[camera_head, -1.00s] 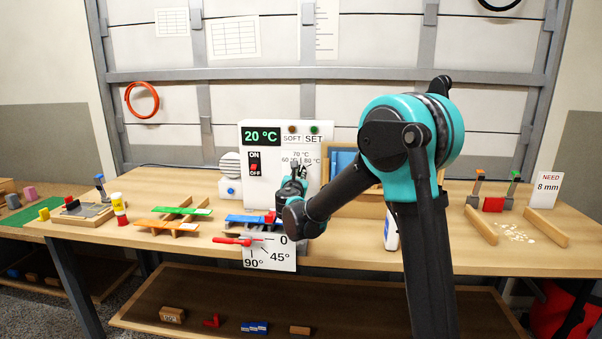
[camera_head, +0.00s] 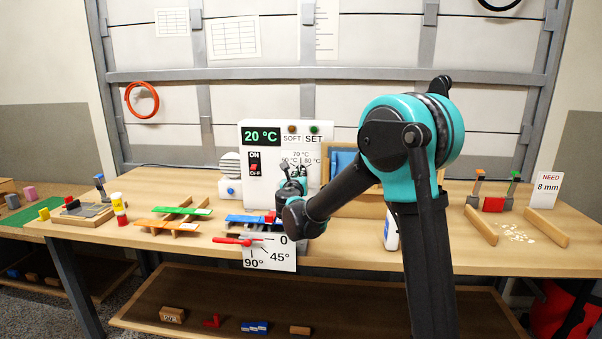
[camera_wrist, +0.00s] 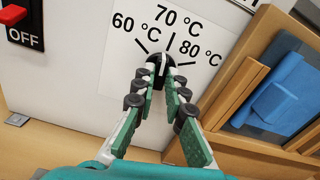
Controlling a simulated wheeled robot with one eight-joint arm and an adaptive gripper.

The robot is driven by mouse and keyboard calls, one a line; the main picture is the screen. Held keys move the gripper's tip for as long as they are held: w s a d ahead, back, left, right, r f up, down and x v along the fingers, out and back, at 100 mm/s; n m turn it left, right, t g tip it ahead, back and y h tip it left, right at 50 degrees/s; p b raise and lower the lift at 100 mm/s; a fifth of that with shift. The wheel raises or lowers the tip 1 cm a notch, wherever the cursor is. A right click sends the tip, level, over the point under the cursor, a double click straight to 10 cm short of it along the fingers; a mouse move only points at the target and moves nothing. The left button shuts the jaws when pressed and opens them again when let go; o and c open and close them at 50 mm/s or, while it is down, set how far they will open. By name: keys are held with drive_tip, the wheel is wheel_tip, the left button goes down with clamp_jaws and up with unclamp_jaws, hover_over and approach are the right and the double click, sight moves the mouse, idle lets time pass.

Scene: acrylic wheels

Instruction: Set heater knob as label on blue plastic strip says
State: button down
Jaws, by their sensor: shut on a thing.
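The heater is a white box (camera_head: 282,135) at the back of the bench, with a display reading 20 °C. Its black knob (camera_wrist: 160,68) sits below printed 60, 70 and 80 °C marks, and a pale line on it points roughly upward. I cannot tell exactly which mark it meets. My gripper (camera_wrist: 161,78) is shut on the knob, one green-padded finger on each side; in the head view my gripper (camera_head: 292,172) partly hides the knob. The blue plastic strip (camera_head: 246,219) lies on supports at the bench front; no label on it is readable.
A red switch (camera_wrist: 13,14) with OFF below it is left of the knob. A wooden frame with blue cloth-like material (camera_wrist: 272,104) stands close on the right. Green (camera_head: 188,211) and orange (camera_head: 166,225) strips lie left of the blue one. A red lever (camera_head: 235,241) hangs in front.

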drive_tip(key=n, duration=0.4)
drive_tip(key=shift+n, duration=0.3)
drive_tip(key=n, duration=0.4)
drive_tip(key=shift+n, duration=0.3)
drive_tip(key=shift+n, duration=0.5)
drive_tip(key=c, duration=1.4)
unclamp_jaws()
drive_tip(key=shift+c, duration=0.2)
drive_tip(key=shift+s, duration=0.1)
